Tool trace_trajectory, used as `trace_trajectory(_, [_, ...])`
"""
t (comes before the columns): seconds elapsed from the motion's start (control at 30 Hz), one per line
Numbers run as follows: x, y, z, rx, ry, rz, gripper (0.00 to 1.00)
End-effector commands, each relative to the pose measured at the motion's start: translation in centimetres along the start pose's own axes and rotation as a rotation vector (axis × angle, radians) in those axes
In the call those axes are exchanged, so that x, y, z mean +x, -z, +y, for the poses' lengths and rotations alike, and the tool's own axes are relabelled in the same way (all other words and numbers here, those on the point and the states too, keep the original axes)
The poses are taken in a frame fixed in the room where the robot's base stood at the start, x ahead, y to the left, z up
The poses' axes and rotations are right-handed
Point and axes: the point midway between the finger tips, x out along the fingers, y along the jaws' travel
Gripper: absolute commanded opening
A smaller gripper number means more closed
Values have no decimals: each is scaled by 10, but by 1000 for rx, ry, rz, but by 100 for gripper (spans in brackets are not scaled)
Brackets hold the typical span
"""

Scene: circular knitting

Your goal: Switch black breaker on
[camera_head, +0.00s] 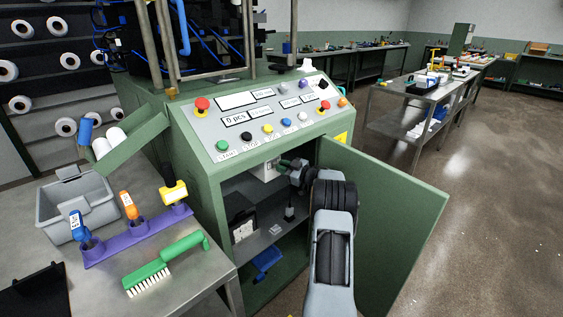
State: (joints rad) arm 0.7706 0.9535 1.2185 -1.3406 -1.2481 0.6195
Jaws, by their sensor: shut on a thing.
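The green machine cabinet (207,185) stands in the middle with its lower compartment open. A small white breaker box (262,171) is mounted high inside that compartment. My gripper (285,163) reaches into the opening from the right, with its tips against the right side of this box. It is shut on a small part there, which looks to be the black breaker's lever. The lever is mostly hidden by my gripper and too small to show its position.
The green cabinet door (385,220) stands open to the right of my arm. A sloped control panel (265,115) with several buttons is above the opening. A metal table (190,275) at left holds a green brush (165,263), a grey bin (60,215) and a purple tool rack (140,235).

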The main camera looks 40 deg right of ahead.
Motion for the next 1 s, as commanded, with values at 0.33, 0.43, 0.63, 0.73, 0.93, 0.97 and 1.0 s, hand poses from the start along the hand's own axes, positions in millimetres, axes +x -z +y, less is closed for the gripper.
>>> trace_trajectory(0.33, [1,-2,5,-1,141,45,0])
trace_trajectory(0.43, [1,-2,5,-2,159,52,0])
trace_trajectory(0.63, [2,-2,5,-2,174,56,0])
trace_trajectory(0.73, [2,-2,5,-2,175,57,0])
trace_trajectory(0.93, [2,-2,5,-2,174,58,0])
trace_trajectory(0.97, [2,-1,5,-2,174,58,19])
trace_trajectory(1.0, [2,-1,5,-2,174,58,23])
